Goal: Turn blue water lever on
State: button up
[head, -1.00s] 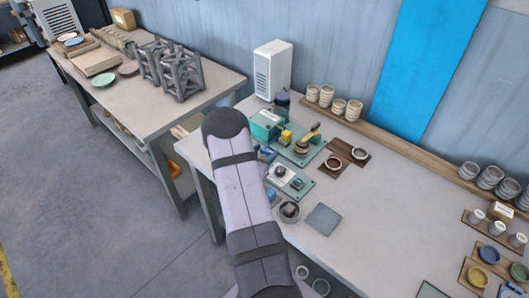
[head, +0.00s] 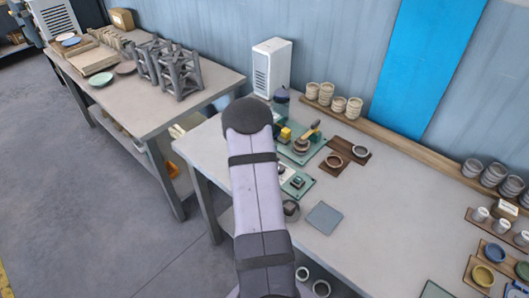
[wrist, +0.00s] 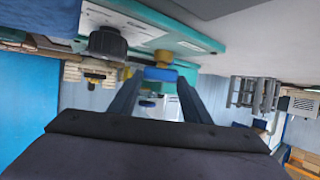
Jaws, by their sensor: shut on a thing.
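In the wrist view, which looks tilted over, a small blue lever (wrist: 160,75) sits just below a yellow fitting (wrist: 165,56) on the teal apparatus. My gripper (wrist: 159,78) has one finger on each side of the blue lever and is shut on it. Whether the lever has turned is hard to tell at this size. In the head view, my arm covers the lever, my gripper and much of the teal base plate (head: 305,152). A yellow block (head: 285,134) still shows to the right of the arm.
A dark knob (wrist: 107,43) stands close to the left of my gripper in the wrist view. In the head view, a white vented box (head: 271,68) stands at the back of the table, with several stacked cups (head: 338,103) beside it. The table's right middle is clear.

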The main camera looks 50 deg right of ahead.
jog(key=o, duration=1)
jog(key=shift+o, duration=0.2)
jog(key=shift+b+v, duration=0.35)
jog(key=shift+v, duration=0.5)
jog(key=shift+b+v, duration=0.85)
jog(key=shift+v, duration=2)
